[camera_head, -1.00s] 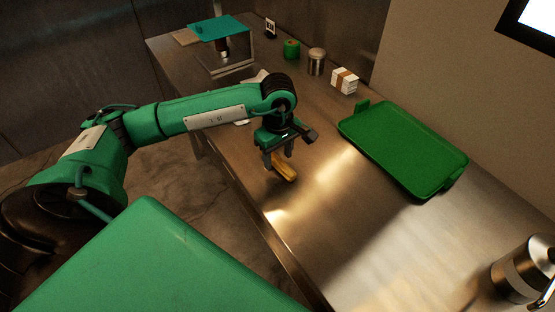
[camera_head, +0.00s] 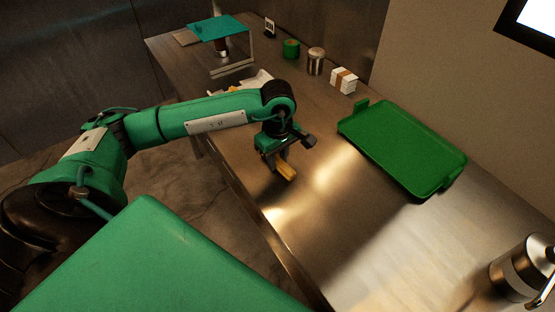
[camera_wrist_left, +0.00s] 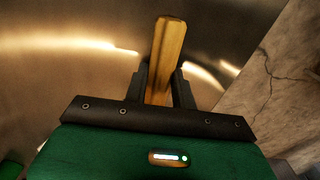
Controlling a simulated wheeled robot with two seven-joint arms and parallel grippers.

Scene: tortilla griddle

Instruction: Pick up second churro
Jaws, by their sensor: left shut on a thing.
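A golden-brown churro (camera_head: 286,171) is between the fingers of my left gripper (camera_head: 279,160), over the steel counter. The left wrist view shows the churro (camera_wrist_left: 166,58) as a long bar, clasped near its lower end by both dark fingers of the left gripper (camera_wrist_left: 164,85). Its far end sticks out beyond the fingertips. I cannot tell from the head view whether the churro touches the counter. My right gripper is not in view.
A green tray (camera_head: 402,148) lies on the counter to the right of the gripper. A white stack with a brown band (camera_head: 343,80), a metal canister (camera_head: 316,61) and a green container (camera_head: 291,48) stand behind. A steel dispenser (camera_head: 522,266) is at front right.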

